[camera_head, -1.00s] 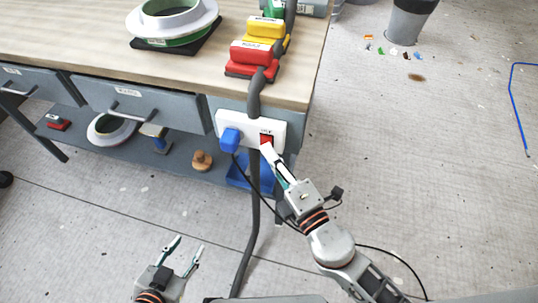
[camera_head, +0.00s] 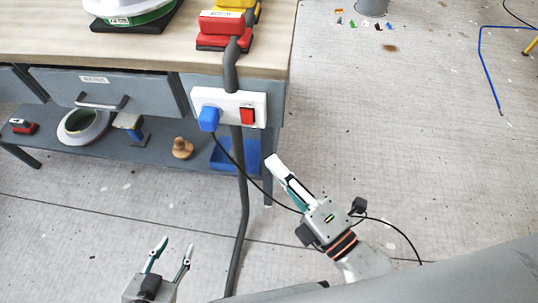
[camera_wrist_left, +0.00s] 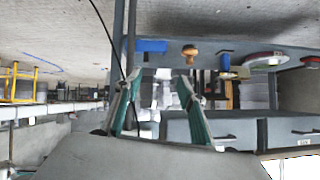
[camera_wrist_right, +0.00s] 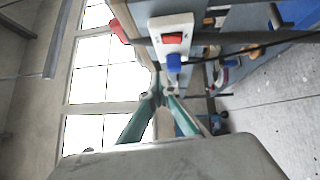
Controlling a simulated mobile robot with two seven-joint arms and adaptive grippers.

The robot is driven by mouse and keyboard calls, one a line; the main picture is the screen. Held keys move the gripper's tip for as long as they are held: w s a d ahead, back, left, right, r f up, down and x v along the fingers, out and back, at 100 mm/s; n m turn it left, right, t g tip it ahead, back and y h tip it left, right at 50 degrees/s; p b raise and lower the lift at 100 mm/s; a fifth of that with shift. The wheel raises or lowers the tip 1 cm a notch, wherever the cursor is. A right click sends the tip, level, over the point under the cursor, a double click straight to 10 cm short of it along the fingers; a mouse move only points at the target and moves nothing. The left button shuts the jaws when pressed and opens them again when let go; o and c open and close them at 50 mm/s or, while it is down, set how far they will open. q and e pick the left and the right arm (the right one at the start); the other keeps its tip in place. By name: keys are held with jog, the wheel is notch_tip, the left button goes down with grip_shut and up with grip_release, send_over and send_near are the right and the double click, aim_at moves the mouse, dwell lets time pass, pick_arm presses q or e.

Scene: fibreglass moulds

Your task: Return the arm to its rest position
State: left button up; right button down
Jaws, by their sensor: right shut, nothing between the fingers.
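My right gripper (camera_head: 276,168) is shut and empty in the head view, in the air below and right of the white power strip (camera_head: 257,99) and apart from it. Its closed fingers also show in the right wrist view (camera_wrist_right: 161,95), with the strip (camera_wrist_right: 190,22) beyond them. The strip has a red switch (camera_head: 247,116) and a blue plug (camera_head: 208,119). My left gripper (camera_head: 173,250) is open and empty at the lower left of the head view. Its spread fingers show in the left wrist view (camera_wrist_left: 158,82).
The strip is on the end of a workbench (camera_head: 150,55) with a drawer (camera_head: 105,90) and a lower shelf (camera_head: 105,155). A black cable (camera_head: 262,187) hangs from the plug and runs behind my right gripper. The floor (camera_head: 390,150) to the right is mostly clear.

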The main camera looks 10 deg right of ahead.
pick_arm(q)
jog(key=shift+r, duration=0.15)
pick_arm(e)
jog(key=shift+r, duration=0.1)
dwell(0.3)
jog(key=d+f+m+g+h+p, duration=0.2)
jog(key=d+f+m+h+p, duration=0.35)
jog(key=d+m+p, duration=0.35)
pick_arm(q)
jog(key=shift+n, duration=0.5)
jog(key=r+p, duration=0.1)
jog(key=r, duration=0.1)
jog(key=s+r+p, duration=0.1)
jog(key=r+p, duration=0.1)
jog(key=r, duration=0.1)
jog(key=shift+s+r, duration=0.2)
pick_arm(e)
jog(key=s+d+f+m+g, duration=0.4)
jog(key=s+f+m, duration=0.5)
jog(key=f+m, duration=0.1)
jog(key=shift+d+f+m+h, duration=0.15)
jog(key=shift+f+m+h, duration=0.15)
jog(key=shift+m+h, duration=0.2)
